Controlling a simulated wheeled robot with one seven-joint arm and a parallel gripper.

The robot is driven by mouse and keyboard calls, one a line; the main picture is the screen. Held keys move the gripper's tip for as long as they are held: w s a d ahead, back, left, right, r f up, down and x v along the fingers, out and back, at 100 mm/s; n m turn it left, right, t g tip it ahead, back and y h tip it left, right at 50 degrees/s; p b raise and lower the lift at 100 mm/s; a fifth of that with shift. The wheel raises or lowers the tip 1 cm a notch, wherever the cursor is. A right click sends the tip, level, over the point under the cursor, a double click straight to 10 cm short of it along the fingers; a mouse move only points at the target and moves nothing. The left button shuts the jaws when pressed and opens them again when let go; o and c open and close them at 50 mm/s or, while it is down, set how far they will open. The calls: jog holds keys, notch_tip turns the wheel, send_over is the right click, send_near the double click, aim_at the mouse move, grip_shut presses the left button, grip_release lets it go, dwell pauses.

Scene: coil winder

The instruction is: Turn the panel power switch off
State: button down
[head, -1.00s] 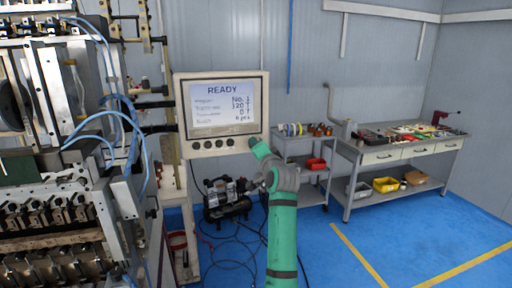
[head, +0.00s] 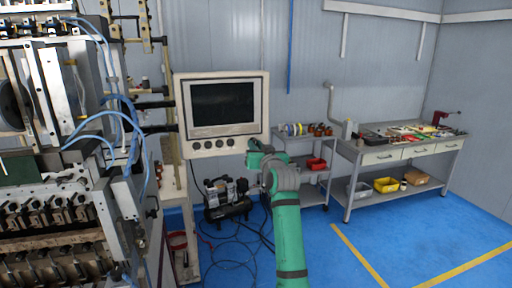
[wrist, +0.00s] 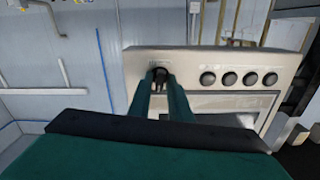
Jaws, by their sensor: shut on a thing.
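The beige control panel (head: 256,110) stands on an arm beside the machine, and its screen (head: 222,103) is dark. In the wrist view the panel (wrist: 300,36) appears upside down. The black power switch (wrist: 159,72) sits at the end of the row of round knobs. My gripper (wrist: 160,82) has one green finger on each side of the switch and is shut on it. In the head view my gripper (head: 254,148) is at the panel's lower right corner and hides the switch.
Several dark knobs (head: 208,145) sit close to my gripper along the panel's lower edge. The winding machine (head: 60,150) with blue hoses fills the left. A compressor (head: 228,198) stands on the floor behind. A workbench (head: 400,155) is at the right, with open blue floor before it.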

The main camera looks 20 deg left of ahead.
jog(key=shift+a+n, duration=0.1)
jog(key=shift+n, duration=0.7)
jog(key=c, duration=1.8)
grip_release()
jog(key=v, duration=1)
jog(key=shift+s+d, duration=0.3)
